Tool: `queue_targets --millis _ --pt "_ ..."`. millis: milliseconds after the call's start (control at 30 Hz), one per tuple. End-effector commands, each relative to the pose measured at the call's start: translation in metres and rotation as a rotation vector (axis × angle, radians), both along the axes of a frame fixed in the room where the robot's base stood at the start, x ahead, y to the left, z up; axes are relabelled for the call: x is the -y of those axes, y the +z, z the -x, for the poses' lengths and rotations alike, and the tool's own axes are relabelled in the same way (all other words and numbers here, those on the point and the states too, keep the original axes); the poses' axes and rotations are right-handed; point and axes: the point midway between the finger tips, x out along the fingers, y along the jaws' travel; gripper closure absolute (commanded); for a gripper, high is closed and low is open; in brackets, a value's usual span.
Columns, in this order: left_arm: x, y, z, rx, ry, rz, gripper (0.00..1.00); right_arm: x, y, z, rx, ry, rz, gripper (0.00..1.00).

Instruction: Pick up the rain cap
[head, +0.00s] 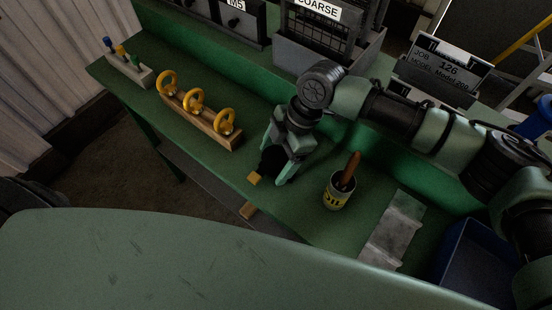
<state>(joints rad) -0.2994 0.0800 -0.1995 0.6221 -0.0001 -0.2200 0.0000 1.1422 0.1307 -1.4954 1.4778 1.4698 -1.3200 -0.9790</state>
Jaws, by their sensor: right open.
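My right gripper (272,166) reaches down over the middle of the green bench. Its two fingers are spread apart, one on each side of a dark round thing (271,160). This dark thing may be the rain cap, but it is partly hidden by the gripper and too dark to be sure. I cannot tell whether the fingers touch it. A small yellow piece (254,178) is beside it, just left of the fingertips. My left gripper is not in view.
A wooden rack with yellow rings (195,100) stands to the left. Wire bins (318,48) stand behind. The bench (225,165) is bare between rack and gripper.

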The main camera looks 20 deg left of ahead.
Motion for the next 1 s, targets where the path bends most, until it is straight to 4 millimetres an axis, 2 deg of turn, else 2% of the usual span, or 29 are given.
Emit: queue_targets --millis 200,267,400,500,833,1000 --pt "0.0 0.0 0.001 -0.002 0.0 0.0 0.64 0.0 -0.002 0.0 0.001 0.0 -0.001 0.22" --pt "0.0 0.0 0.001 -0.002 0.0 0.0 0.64 -0.001 -0.002 0.0 0.001 0.0 -0.001 0.35" --pt "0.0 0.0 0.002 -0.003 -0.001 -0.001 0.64 0.0 -0.001 0.0 0.001 0.0 -0.001 0.74" --pt "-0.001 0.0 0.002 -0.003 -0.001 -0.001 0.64 0.0 -0.001 0.0 0.001 0.0 -0.001 1.0" --pt "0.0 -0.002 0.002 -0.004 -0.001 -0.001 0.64 -0.001 0.003 0.0 0.001 0.0 -0.002 1.0" --pt "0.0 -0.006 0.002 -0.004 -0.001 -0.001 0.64 -0.001 0.019 -0.001 0.003 0.001 -0.004 1.0"
